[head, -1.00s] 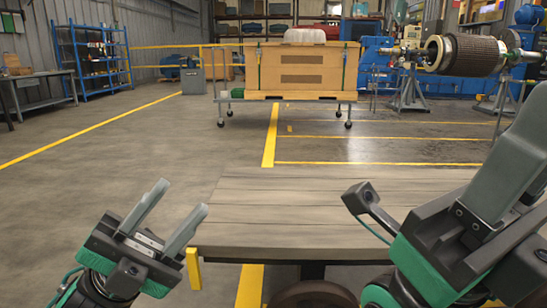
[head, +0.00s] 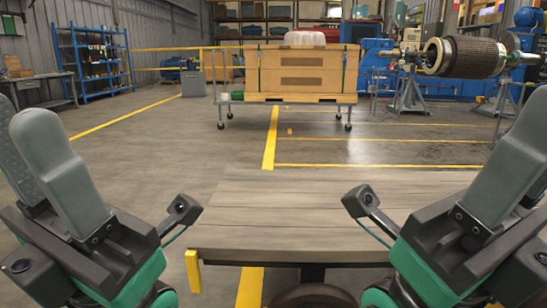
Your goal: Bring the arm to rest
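My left gripper (head: 38,140) is raised at the left edge, with its grey fingers pointing up. Two fingers show, apart, and nothing is seen between them; the outer one is cut by the frame edge. My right gripper (head: 525,125) is raised at the right edge in a near mirror pose. One grey finger shows well; the other is mostly out of the frame, so its opening cannot be judged. No object is seen in either gripper. Both grippers are on either side of a wooden-topped table (head: 300,215).
The table top is bare, with a yellow piece (head: 193,270) at its near left corner. Beyond it stands a cart (head: 285,100) with a large wooden crate (head: 305,70). A rotor (head: 465,57) rests on stands (head: 410,95) at the back right.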

